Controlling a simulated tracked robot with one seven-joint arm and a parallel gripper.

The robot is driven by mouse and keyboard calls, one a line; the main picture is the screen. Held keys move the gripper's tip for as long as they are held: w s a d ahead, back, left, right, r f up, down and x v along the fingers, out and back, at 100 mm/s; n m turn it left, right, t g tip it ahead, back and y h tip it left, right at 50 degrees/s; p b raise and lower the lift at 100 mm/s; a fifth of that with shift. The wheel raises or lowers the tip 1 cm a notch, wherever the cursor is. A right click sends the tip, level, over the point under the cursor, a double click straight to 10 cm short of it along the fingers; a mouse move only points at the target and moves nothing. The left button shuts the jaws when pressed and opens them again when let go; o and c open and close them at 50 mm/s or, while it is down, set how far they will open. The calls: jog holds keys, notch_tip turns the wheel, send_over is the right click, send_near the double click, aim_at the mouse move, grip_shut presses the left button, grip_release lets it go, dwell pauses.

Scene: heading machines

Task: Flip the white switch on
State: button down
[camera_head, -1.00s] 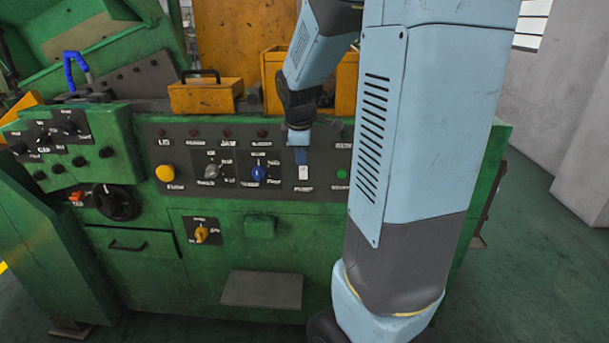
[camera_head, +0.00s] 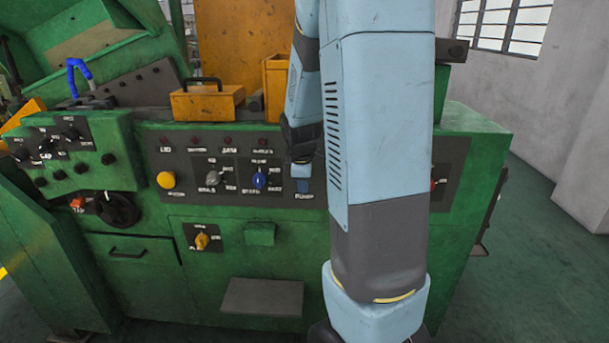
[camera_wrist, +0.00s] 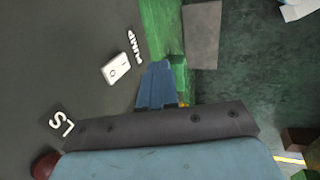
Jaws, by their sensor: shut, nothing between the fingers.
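The white switch (camera_wrist: 116,68) is a small white rocker on the dark panel, beside the PUMP label, in the wrist view. My gripper (camera_wrist: 157,86) has blue fingers, shut and empty, close to the right of the switch in that picture. A narrow gap shows between them there; how far the fingertips stand off the panel is hard to tell.
The dark control panel (camera_head: 200,162) also carries a yellow button (camera_head: 166,180), a grey knob (camera_head: 213,177), a blue knob (camera_head: 260,180) and a row of red lamps. A grey step (camera_head: 262,297) juts out below. My arm covers the panel's right part.

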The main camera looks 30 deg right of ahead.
jog(key=shift+w+d+f, duration=0.35)
jog(key=shift+w+d, duration=0.1)
jog(key=shift+w, duration=0.15)
jog(key=shift+w+d+f, duration=0.3)
jog(key=shift+w+d, duration=0.1)
jog(key=shift+w, duration=0.25)
jog(key=shift+w+d+f, duration=0.35)
jog(key=shift+w+d, duration=0.1)
jog(key=shift+w, duration=0.15)
jog(key=shift+w, duration=0.1)
jog(key=shift+w+d+f, duration=0.15)
jog(key=shift+w, duration=0.05)
jog(key=shift+r, duration=0.8)
